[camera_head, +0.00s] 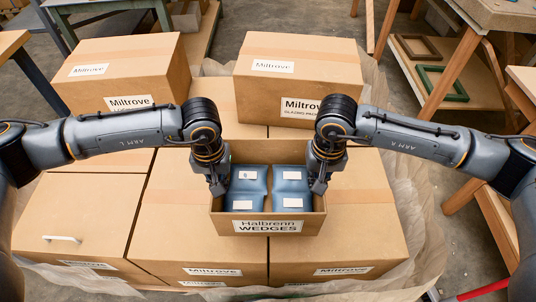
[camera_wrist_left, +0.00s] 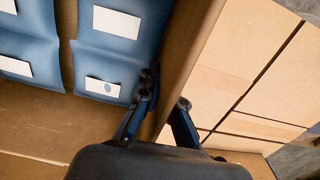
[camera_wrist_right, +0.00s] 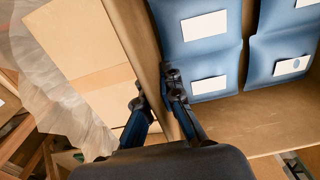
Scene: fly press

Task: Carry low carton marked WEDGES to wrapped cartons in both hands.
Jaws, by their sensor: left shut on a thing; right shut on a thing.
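The low open carton marked WEDGES (camera_head: 267,226) is in the middle of the head view, with several blue packs with white labels (camera_head: 248,188) inside. The wrapped cartons (camera_head: 165,217) lie beneath and around it, marked Miltrove. I cannot tell whether the low carton touches the cartons under it. My left gripper (camera_head: 219,188) is shut on its left wall, which shows between the fingers in the left wrist view (camera_wrist_left: 168,105). My right gripper (camera_head: 318,186) is shut on its right wall, seen between the fingers in the right wrist view (camera_wrist_right: 155,90).
Two taller Miltrove cartons stand behind, one at left (camera_head: 125,75) and one at right (camera_head: 300,80). Loose clear wrap (camera_head: 425,215) spreads at the right edge of the stack. A wooden bench with frames (camera_head: 440,82) stands at the far right.

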